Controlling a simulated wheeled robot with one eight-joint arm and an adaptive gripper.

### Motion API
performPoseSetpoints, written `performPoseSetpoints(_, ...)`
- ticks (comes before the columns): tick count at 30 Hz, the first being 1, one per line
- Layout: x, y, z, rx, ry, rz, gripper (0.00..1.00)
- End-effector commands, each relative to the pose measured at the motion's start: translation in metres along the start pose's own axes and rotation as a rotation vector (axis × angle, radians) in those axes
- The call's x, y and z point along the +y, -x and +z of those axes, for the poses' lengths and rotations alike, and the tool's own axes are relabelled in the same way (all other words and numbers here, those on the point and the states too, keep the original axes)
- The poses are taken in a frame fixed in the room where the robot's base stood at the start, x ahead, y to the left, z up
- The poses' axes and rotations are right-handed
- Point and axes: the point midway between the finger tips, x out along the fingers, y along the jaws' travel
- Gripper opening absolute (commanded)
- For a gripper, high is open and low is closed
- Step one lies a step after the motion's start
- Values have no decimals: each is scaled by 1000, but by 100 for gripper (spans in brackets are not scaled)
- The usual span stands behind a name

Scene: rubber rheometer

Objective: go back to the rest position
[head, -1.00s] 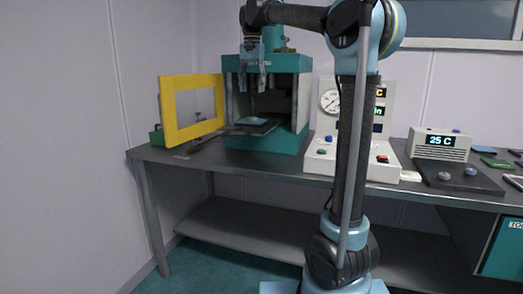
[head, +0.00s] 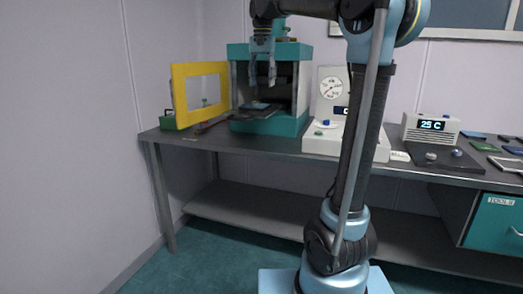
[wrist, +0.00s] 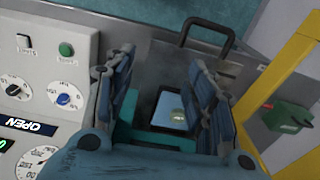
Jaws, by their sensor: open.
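My gripper (head: 262,82) hangs with its fingers down in front of the teal press (head: 268,124) of the rheometer, above its platen level. It is open, with nothing between its fingers. In the wrist view the two fingers of my gripper (wrist: 160,65) stand apart. Beyond them lies a dark plate with a black handle (wrist: 206,32). In the head view the plate (head: 262,111) sits low in the press opening. The yellow guard frame (head: 180,97) stands swung out at the left.
The white control unit (head: 322,143) with a dial stands right of the press, partly behind my arm. A display reading 25 C (head: 432,125) and small dark items are farther right. The grey bench (head: 225,143) has an open lower shelf. Teal floor is clear in front.

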Motion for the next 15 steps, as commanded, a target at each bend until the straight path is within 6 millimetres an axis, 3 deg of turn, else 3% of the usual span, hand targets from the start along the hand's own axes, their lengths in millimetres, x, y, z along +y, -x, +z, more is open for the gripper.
performPoseSetpoints(8, 43, -29, 17, 17, 33, -11, 50)
performPoseSetpoints(15, 101, -81, 51, 45, 92, -24, 50)
